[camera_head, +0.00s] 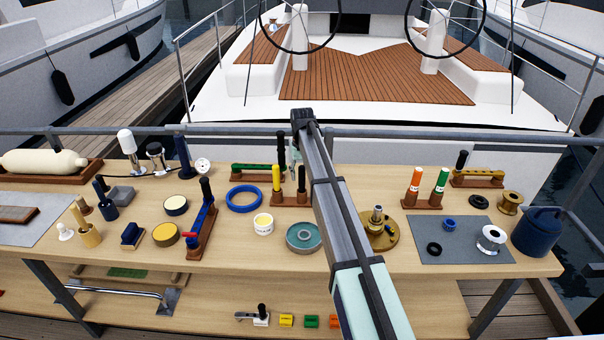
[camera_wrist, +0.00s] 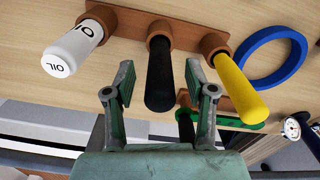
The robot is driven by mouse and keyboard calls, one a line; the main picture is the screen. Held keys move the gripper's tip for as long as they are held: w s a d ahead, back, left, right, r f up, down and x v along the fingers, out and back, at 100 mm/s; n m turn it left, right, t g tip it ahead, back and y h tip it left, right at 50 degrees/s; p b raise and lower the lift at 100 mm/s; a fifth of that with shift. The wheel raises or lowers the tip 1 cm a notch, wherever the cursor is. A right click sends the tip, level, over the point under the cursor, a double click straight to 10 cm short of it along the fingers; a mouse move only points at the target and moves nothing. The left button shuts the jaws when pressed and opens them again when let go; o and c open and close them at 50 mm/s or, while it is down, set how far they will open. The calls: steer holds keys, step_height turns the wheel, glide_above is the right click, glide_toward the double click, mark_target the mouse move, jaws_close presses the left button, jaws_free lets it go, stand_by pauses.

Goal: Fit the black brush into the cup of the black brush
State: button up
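A black cylindrical handle (camera_wrist: 160,80), which I take for the black brush, stands in a brown round cup (camera_wrist: 159,30) in the wrist view. How deep it sits, and any bristles, cannot be seen. The same handle shows in the head view (camera_head: 301,180), just left of my arm. My gripper (camera_wrist: 160,77) is open, with one finger on each side of the handle and a visible gap to both. In the head view my gripper is mostly hidden behind my arm.
A white oil bottle (camera_wrist: 75,47) and a yellow handle (camera_wrist: 237,80) stand in neighbouring brown cups. A blue ring (camera_head: 245,198) lies left of the rack. A teal-centred disc (camera_head: 304,237) lies in front.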

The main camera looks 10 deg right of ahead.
steer(key=shift+r, duration=0.1)
step_height(320, 180, up, 12)
steer(key=shift+f, duration=0.1)
stand_by(0.4)
